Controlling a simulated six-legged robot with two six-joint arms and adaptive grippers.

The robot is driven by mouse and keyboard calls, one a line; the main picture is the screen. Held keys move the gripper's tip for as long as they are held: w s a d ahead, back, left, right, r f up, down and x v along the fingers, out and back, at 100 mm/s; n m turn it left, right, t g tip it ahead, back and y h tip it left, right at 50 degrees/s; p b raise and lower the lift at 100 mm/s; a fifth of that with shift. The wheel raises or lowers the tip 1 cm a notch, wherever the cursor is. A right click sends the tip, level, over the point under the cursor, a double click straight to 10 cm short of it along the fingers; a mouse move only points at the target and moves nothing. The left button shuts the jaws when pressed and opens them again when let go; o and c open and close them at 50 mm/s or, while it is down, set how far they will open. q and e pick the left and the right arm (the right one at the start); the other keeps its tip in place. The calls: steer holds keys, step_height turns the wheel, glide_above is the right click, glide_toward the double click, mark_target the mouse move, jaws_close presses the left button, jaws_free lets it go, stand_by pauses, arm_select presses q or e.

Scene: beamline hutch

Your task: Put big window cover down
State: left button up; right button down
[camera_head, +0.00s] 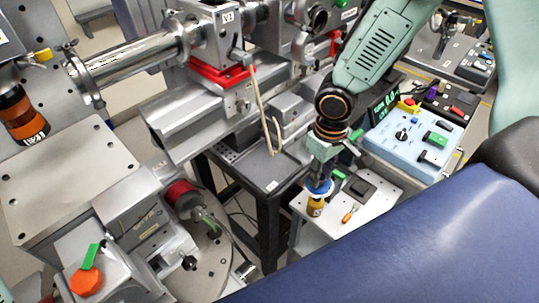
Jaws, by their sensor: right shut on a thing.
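My right gripper (320,174) points down over a small white table (336,244) in the right middle of the head view. It is shut on a round blue piece (319,187), which I take to be the big window cover. A yellow-brown cylindrical item (315,207) shows directly below the blue piece, over the tabletop. I cannot tell whether the two touch. The gripper hides part of the blue piece.
A black square pad (361,189) and an orange-handled tool (350,213) lie on the white table. A light-blue control box (412,139) stands behind it. A dark metal table (264,176) and beamline hardware are to the left.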

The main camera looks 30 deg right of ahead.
mark_target(306, 177)
steer(key=w+a, duration=0.1)
steer(key=w, duration=0.2)
steer(key=shift+w+a, duration=0.15)
steer(key=shift+a, duration=0.25)
steer(key=w+a+f, duration=0.1)
steer(key=w, duration=0.3)
steer(key=w+a+f+p, duration=0.1)
steer(key=w, duration=0.3)
steer(key=w+a+f, duration=0.1)
steer(key=w+a, duration=0.1)
steer(key=w, duration=0.1)
steer(key=shift+w+f, duration=0.25)
steer(key=shift+w, duration=0.15)
step_height(306, 177, down, 3)
steer(key=shift+r+p, duration=0.15)
steer(key=shift+p, duration=0.2)
steer(key=shift+w+f, duration=0.25)
steer(key=shift+f, duration=0.2)
